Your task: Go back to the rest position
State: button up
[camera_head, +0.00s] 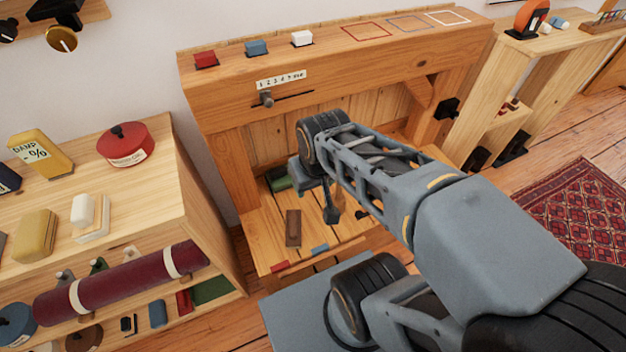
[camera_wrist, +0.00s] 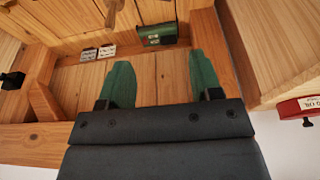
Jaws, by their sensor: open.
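My gripper (camera_wrist: 160,85) is open in the wrist view, with its two green fingers apart and nothing between them. In the head view my arm reaches over the wooden bench, and my gripper (camera_head: 332,208) hangs in front of its lower recess, above the low wooden platform (camera_head: 262,238). My gripper does not appear to touch anything. A green box (camera_wrist: 157,34) lies in the recess beyond the fingers in the wrist view.
Red (camera_head: 205,60), blue (camera_head: 256,48) and white (camera_head: 302,39) blocks sit on the bench top beside coloured outlines. A shelf (camera_head: 185,185) with tins and a rolled maroon cloth (camera_head: 120,282) stands at left. A patterned rug (camera_head: 585,205) lies on the floor at right.

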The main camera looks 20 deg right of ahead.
notch_tip(320, 180, up, 21)
jog(key=p, duration=1.9)
jog(key=shift+a+f+t, duration=0.15)
jog(key=shift+a+t, duration=0.05)
jog(key=shift+t, duration=0.2)
jog(key=shift+w, duration=0.1)
